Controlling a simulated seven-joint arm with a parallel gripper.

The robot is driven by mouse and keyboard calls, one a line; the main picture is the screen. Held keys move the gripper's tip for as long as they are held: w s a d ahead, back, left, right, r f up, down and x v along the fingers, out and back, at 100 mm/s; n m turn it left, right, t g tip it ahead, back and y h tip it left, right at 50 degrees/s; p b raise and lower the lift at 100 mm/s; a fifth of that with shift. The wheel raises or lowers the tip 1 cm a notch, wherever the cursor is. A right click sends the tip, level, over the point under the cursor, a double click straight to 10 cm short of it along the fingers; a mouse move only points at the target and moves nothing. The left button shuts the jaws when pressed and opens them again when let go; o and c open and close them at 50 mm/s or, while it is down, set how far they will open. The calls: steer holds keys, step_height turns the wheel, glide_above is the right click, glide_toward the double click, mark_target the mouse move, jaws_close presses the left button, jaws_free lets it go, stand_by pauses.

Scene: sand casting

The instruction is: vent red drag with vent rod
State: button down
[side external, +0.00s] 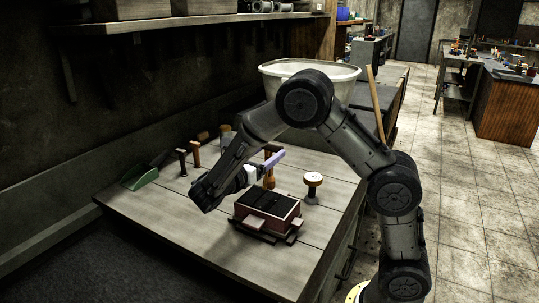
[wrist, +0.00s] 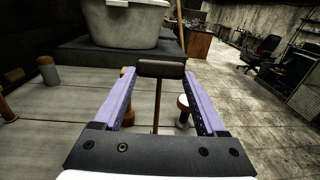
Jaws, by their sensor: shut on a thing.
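The red drag (side external: 267,212) is a low box with reddish sides and dark sand on top, lying on the bench in the side view. It is not visible in the wrist view. My gripper (side external: 276,158) has purple fingers and is tilted, above and beyond the drag, apart from it. In the wrist view my gripper (wrist: 160,76) is shut on the vent rod (wrist: 157,104). The rod's dark crosswise handle (wrist: 162,69) lies between the fingertips and its thin shaft runs downward. The rod's tip is hidden behind the gripper body.
Several handled tools (side external: 195,153) and a green scoop (side external: 140,176) are at the back left. A white tub (side external: 345,73) is beyond. The bench's front left is clear.

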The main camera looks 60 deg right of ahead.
steer(key=shift+a+f, duration=0.3)
steer(key=shift+f, duration=0.45)
steer(key=shift+a+f, duration=0.3)
steer(key=shift+f, duration=0.4)
steer(key=shift+a+f, duration=0.3)
steer(key=shift+f, duration=0.45)
steer(key=shift+f, duration=0.1)
steer(key=shift+d+r, duration=0.3)
steer(key=shift+r, duration=0.45)
steer(key=shift+d+r, duration=0.3)
steer(key=shift+r, duration=0.45)
steer(key=shift+d+r, duration=0.3)
steer(key=shift+r, duration=3.05)
